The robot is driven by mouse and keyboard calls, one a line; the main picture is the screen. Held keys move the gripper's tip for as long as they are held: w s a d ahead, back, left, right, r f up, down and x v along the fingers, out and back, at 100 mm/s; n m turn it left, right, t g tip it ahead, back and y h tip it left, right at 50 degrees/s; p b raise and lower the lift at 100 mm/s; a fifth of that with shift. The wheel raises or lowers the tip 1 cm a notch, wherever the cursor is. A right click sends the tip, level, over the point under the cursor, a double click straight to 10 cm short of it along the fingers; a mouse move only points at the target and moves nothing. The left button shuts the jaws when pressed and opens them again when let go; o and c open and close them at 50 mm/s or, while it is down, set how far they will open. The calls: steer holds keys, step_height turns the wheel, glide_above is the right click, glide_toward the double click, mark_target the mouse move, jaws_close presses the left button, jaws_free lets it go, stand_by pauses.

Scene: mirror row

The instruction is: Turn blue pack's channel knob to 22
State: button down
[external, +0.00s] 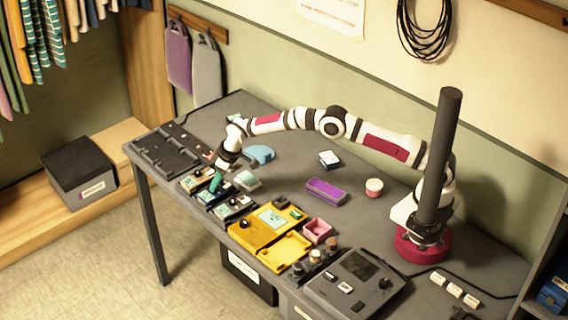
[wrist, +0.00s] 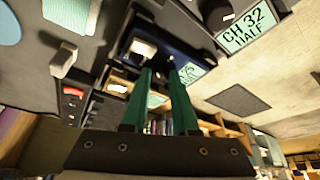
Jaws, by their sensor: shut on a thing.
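The blue pack (wrist: 185,32) is a dark navy box in the wrist view, with a pale green display (wrist: 190,73) partly behind a finger; its digits are not clear. In the external view it appears as the middle pack (external: 209,197) of the small row at the table's front edge. My gripper (external: 215,187) points down onto it. Its green fingers (wrist: 160,72) are shut on the pack's channel knob, which is mostly hidden between the fingertips, so its pointer cannot be read.
A neighbouring pack's display (wrist: 246,26) reads CH 32 HALF. Another small pack (external: 233,207) stands close by in the row. A yellow unit (external: 252,233) lies to the right. A purple case (external: 326,191) lies behind, with clear table around it.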

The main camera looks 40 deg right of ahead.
steer(key=shift+n, duration=0.3)
steer(key=n, duration=0.1)
steer(key=n+g+y, duration=0.1)
steer(key=n, duration=0.1)
steer(key=shift+w+d, duration=0.2)
steer(key=shift+n+g+y, duration=0.4)
steer(key=shift+n+g, duration=0.1)
steer(key=shift+n, duration=1.4)
steer(key=c, duration=0.7)
jaws_free()
steer(key=shift+o, duration=0.2)
steer(key=shift+r, duration=0.1)
steer(key=v, duration=1.5)
steer(key=shift+d+r, duration=0.25)
steer(key=shift+d, duration=0.05)
